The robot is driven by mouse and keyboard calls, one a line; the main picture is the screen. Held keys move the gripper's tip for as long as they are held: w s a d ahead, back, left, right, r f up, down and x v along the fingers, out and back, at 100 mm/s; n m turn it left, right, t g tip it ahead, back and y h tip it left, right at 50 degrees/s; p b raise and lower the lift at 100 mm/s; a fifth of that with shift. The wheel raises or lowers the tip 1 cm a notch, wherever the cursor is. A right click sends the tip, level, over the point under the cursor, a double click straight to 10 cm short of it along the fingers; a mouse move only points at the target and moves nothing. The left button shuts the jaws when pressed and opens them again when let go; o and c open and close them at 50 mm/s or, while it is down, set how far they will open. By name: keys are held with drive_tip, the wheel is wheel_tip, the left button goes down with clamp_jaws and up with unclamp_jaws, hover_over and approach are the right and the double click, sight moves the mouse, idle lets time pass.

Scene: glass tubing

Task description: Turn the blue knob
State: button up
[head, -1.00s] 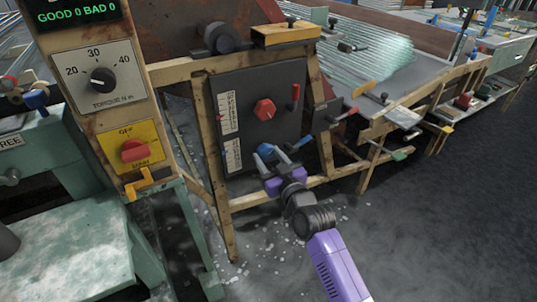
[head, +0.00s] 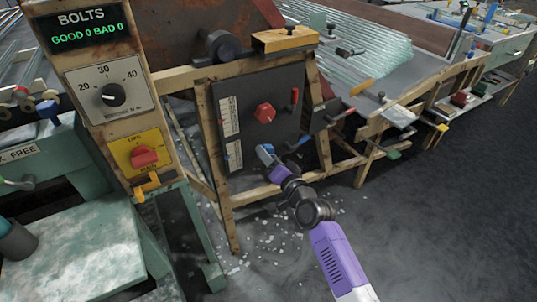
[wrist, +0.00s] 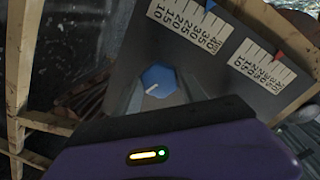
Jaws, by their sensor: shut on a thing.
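The blue knob (wrist: 158,80) shows in the wrist view as a faceted disc on the dark panel (wrist: 115,45), with a white pointer line slanting to the lower left. The grey fingers of my gripper (wrist: 163,95) stand on either side of it, shut on it.
A red knob (head: 265,113) sits above my gripper, with a red lever (head: 295,97) and a blue lever (head: 299,142) to its right. Two white scales (wrist: 183,25) carry blue and red markers. Wooden frame posts (head: 217,165) flank the panel. Open floor lies to the right.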

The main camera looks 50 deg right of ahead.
drive_tip(key=shift+d+m+y+p, duration=0.1)
drive_tip(key=shift+m+y+p, duration=0.35)
drive_tip(key=shift+m, duration=2.85)
drive_tip(key=o, duration=1.4)
drive_tip(key=shift+c, duration=0.2)
drive_tip(key=shift+s, duration=0.1)
drive_tip(key=v, duration=0.7)
drive_tip(key=shift+s+p, duration=0.35)
